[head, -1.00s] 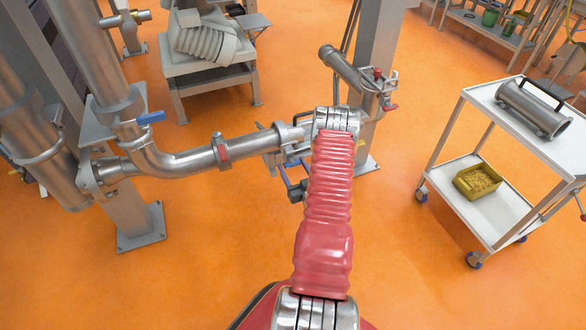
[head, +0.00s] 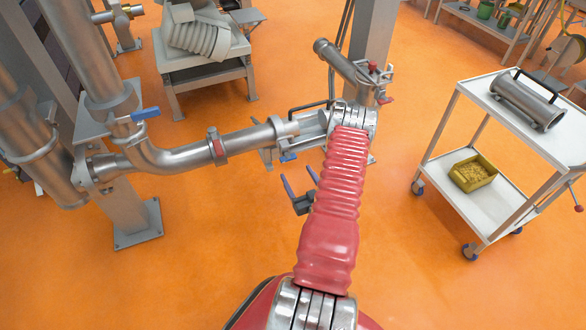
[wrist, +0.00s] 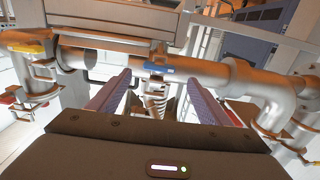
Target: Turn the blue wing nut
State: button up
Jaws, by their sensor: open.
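The blue wing nut (head: 288,157) shows as a small blue piece just below the end of the horizontal steel pipe, beside my red arm sleeve. In the wrist view the blue wing nut (wrist: 159,69) lies ahead, near the middle, in front of the pipe and above a ribbed, screw-like part (wrist: 155,101). My gripper (head: 297,171) is open and empty, its two bluish fingers pointing up toward the pipe end, apart from the nut. In the wrist view my gripper (wrist: 160,78) has one finger on each side of the nut's line. The nut's exact angle is too small to tell.
The steel pipe (head: 188,157) runs left to an elbow and a valve with another blue lever (head: 146,114). A grey post (head: 371,55) stands behind. A white trolley (head: 470,195) with a yellow bin (head: 473,173) is at right. Orange floor below is clear.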

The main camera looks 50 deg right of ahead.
jog(key=v, duration=0.6)
jog(key=shift+w, duration=0.1)
dwell(0.5)
